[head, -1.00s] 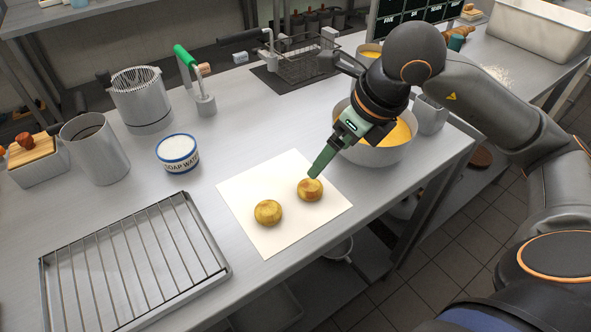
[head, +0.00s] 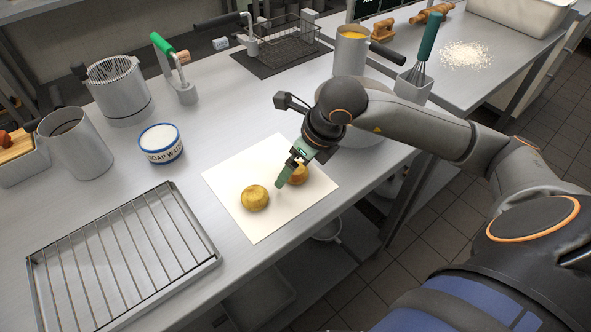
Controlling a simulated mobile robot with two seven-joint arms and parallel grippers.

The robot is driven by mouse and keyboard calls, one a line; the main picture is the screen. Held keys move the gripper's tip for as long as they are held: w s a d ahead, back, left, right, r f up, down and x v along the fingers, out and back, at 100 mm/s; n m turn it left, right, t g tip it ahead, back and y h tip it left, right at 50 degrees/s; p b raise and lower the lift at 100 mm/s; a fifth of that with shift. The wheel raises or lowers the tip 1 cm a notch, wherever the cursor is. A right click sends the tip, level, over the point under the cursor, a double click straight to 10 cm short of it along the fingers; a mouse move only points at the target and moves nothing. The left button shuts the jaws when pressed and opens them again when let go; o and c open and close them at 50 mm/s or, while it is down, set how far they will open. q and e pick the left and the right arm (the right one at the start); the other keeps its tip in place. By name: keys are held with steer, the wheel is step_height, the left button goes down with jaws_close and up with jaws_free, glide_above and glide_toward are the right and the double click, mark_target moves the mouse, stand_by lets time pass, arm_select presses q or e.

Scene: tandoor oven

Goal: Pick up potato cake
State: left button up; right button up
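Two round golden-brown potato cakes lie on a square white sheet (head: 240,165) on the steel table. The left potato cake (head: 255,198) is in full view. The right potato cake (head: 299,176) is partly hidden behind my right gripper (head: 281,183). The gripper points down and left, its green fingertips low over the sheet between the two cakes. I cannot tell whether its fingers are apart or touch a cake. My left gripper is not in view.
A wire rack tray (head: 125,250) lies at the front left. A soap water bowl (head: 161,144) stands behind the sheet. A metal jug (head: 75,143) is at the left. A large steel pot is mostly hidden behind my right arm. Bare table lies around the sheet.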

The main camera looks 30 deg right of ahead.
steer(key=shift+f, duration=0.1)
steer(key=shift+c, duration=0.2)
steer(key=c, duration=1.4)
